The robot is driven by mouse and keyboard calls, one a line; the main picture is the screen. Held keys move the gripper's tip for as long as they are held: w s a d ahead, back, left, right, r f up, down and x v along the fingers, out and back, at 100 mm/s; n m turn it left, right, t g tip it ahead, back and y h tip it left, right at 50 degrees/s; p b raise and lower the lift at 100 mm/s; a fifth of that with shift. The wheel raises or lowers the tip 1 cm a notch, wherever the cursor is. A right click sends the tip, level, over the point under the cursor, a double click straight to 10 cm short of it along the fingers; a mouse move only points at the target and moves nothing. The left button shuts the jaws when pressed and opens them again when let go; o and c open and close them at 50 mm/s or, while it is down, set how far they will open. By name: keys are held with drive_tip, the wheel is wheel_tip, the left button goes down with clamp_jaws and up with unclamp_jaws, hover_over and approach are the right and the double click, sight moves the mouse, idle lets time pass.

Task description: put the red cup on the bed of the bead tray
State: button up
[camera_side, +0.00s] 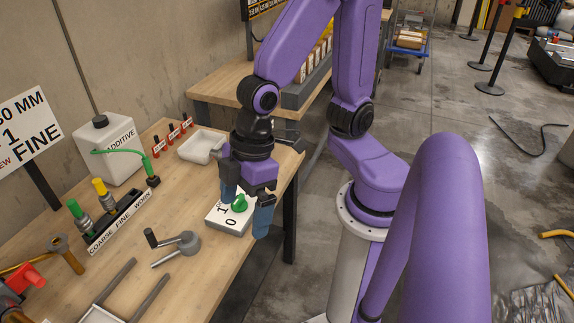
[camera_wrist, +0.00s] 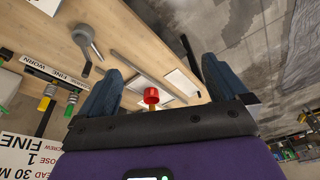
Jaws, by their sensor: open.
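My gripper (camera_side: 246,200) is open, its two blue fingers apart and nothing seen held between them. In the side view it hangs over the white box marked 0 and 1 with a green knob. A red cup-like thing (camera_wrist: 152,95) shows in the wrist view, in the gap between the fingers but farther off. A red thing (camera_side: 28,278) at the left edge of the side view is probably the same; its lower part is unclear. What looks like the bead tray, a pale bed (camera_side: 97,315) between two grey bars, is cut off at the bottom edge.
The white box (camera_side: 232,222) lies under my fingers. A grey clamp-like tool (camera_side: 185,243), a nozzle rack (camera_side: 118,220), a brass funnel piece (camera_side: 68,255) and a pale shallow dish (camera_side: 200,147) stand on the wooden bench. A white additive jug (camera_side: 108,150) stands behind. Bare wood lies between them.

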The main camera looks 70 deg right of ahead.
drive_tip(key=s+d+r+h, duration=0.2)
drive_tip(key=s+d, duration=0.3)
drive_tip(key=d, duration=0.5)
drive_tip(key=shift+s+r+n+g, duration=0.15)
drive_tip(key=shift+r+n+g, duration=0.15)
drive_tip(key=shift+r+g, duration=0.1)
idle(1.7)
